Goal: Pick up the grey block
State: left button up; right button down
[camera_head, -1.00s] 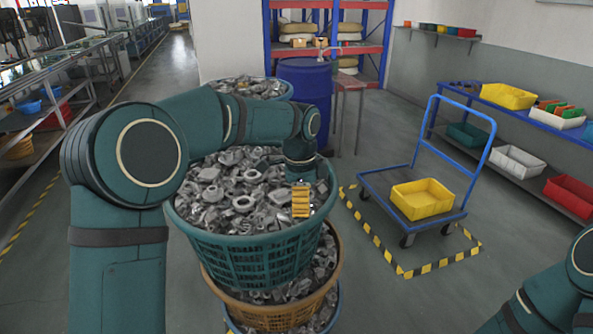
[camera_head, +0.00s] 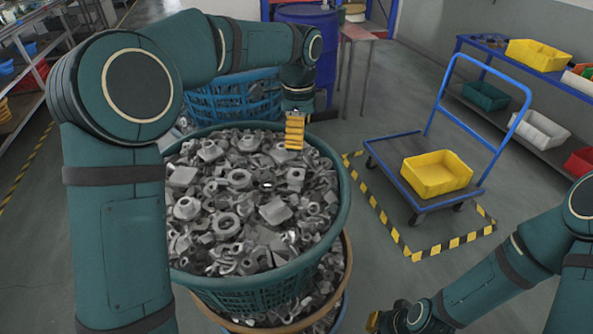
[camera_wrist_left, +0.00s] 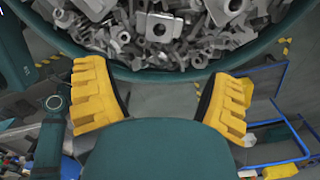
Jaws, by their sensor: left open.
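A teal basket (camera_head: 345,205) in the head view is heaped with grey metal parts (camera_head: 235,200): rings, nuts, plates and blocky pieces. Several look like blocks, and I cannot tell which is the grey block. My left gripper (camera_head: 294,132), with yellow fingers, hangs above the far right part of the heap, near the rim. In the left wrist view its two fingers (camera_wrist_left: 160,90) are spread wide with nothing between them. The heap (camera_wrist_left: 175,30) lies beyond them. My right gripper (camera_head: 374,320) is low at the bottom edge, away from the basket, and only partly visible.
The basket stands on an orange one (camera_head: 347,262). A blue basket (camera_head: 235,100) is behind. To the right, a blue trolley (camera_head: 395,185) carries a yellow bin (camera_head: 436,174) inside striped floor tape (camera_head: 455,243). The floor between basket and trolley is clear.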

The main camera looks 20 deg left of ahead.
pick_arm(q)
jog(key=b, duration=0.1)
send_over(296, 174)
jog(key=s, duration=0.1)
jog(key=f, duration=0.6)
jog(key=shift+s+d+f, duration=0.1)
jog(key=shift+d+f, duration=0.05)
jog(key=shift+d, duration=0.25)
jog(key=shift+a+f+b, duration=0.2)
jog(key=shift+f+b, duration=0.35)
jog(key=shift+f, duration=2.65)
pick_arm(e)
jog(key=shift+s+f, duration=0.3)
jog(key=shift+f, duration=0.3)
jog(key=shift+s+f, duration=0.25)
jog(key=shift+f, duration=0.3)
pick_arm(q)
jog(key=shift+c, duration=0.3)
jog(key=c, duration=1.3)
